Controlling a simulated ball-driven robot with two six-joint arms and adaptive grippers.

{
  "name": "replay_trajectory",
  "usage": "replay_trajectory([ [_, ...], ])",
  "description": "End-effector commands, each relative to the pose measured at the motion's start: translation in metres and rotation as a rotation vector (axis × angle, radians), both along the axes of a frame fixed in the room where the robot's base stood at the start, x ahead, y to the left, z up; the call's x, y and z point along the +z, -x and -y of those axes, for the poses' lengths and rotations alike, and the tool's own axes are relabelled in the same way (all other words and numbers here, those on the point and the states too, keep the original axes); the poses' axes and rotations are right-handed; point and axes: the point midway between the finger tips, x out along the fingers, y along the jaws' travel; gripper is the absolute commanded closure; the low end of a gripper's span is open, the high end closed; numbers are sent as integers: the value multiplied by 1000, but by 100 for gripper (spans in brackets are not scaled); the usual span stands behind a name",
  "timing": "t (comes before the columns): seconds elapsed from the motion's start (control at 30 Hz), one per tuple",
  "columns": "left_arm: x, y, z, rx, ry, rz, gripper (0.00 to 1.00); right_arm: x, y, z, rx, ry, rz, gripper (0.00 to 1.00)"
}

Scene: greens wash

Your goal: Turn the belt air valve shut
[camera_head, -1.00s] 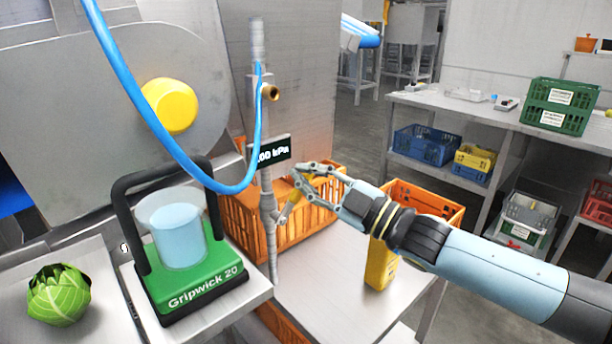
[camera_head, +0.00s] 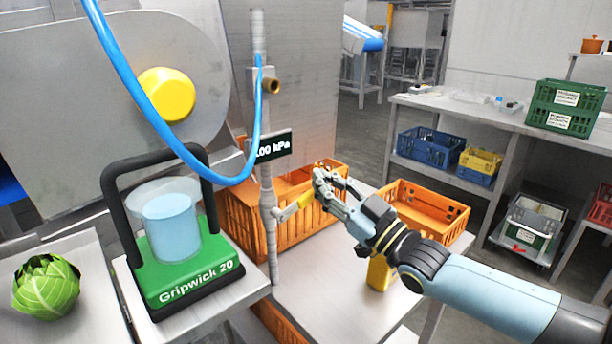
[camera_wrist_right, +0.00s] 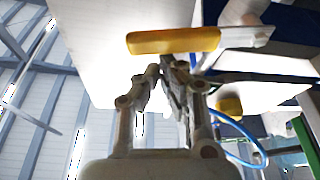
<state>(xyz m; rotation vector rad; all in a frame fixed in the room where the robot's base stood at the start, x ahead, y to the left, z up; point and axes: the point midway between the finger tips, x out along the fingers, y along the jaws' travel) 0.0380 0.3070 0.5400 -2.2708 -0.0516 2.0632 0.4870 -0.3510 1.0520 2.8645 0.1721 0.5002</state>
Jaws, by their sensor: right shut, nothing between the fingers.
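The belt air valve sits on a thin grey upright pipe (camera_head: 267,225). Its lever has a yellow grip (camera_head: 305,200) and sticks out to the right, slanting up from the pipe. My right gripper (camera_head: 320,178) is shut and empty, with its fingertips close by the yellow grip. In the right wrist view the yellow grip (camera_wrist_right: 173,40) lies crosswise just beyond the closed fingertips (camera_wrist_right: 165,68); I cannot tell if they touch. A small black display (camera_head: 271,147) on the pipe ends in "00 kPa". My left gripper is not in view.
A blue hose (camera_head: 150,115) loops down to the pipe. A green Gripwick 20 device (camera_head: 187,268) and a lettuce (camera_head: 46,287) are at left. Orange crates (camera_head: 240,228) stand behind the pipe. A yellow block (camera_head: 379,272) stands under my right arm. The bench front (camera_head: 325,305) is clear.

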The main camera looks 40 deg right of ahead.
Motion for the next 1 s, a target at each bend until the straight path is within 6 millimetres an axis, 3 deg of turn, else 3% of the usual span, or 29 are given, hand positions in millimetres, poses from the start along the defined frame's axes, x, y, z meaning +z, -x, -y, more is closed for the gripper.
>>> replay_trajectory([
  [0.43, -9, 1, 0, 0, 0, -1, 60, -21, -1, 10, 0, -239, -19, 100],
  [1.0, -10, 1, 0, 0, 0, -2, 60, -23, -1, 11, 0, -276, -22, 100],
])
